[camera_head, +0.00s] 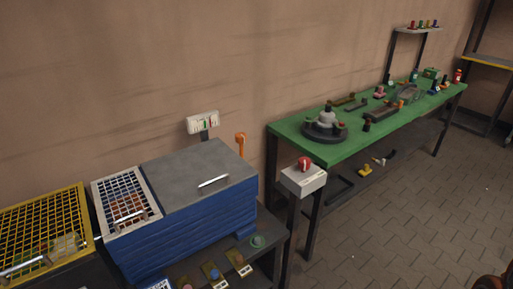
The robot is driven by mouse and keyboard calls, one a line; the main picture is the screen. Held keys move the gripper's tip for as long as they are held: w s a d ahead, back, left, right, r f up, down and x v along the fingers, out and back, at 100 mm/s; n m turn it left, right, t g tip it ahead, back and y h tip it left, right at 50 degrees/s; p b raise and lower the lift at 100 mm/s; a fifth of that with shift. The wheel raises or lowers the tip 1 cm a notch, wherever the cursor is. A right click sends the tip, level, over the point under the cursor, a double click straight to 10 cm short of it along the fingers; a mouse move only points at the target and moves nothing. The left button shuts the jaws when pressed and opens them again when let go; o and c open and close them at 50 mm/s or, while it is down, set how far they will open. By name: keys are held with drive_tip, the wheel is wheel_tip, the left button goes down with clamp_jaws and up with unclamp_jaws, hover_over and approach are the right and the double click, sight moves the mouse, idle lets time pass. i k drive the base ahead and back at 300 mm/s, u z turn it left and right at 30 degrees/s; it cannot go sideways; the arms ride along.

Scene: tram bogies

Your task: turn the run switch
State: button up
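I cannot tell which control is the run switch. A red knob (304,162) sits on top of a pale box (303,181) on a dark post, right of the blue machine (190,230). A white panel (202,123) with small red and green marks stands behind the machine. An orange upright handle (240,143) stands at the machine's back right corner. Small pieces with coloured tops, one blue (211,271), lie on the low dark shelf before the machine. Their markings are too small to read. My gripper is not in view.
A long green workbench (342,151) with a dark round fixture (324,131) and several small parts runs along the wall. A yellow grid basket (45,225) is at the far left. The paved floor (400,220) at right is clear. A dark brownish object (492,282) is cut off at bottom right.

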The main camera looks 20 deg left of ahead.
sight(304, 162)
drive_tip(key=u, duration=0.8)
drive_tip(key=i, duration=0.9)
drive_tip(key=u, duration=0.8)
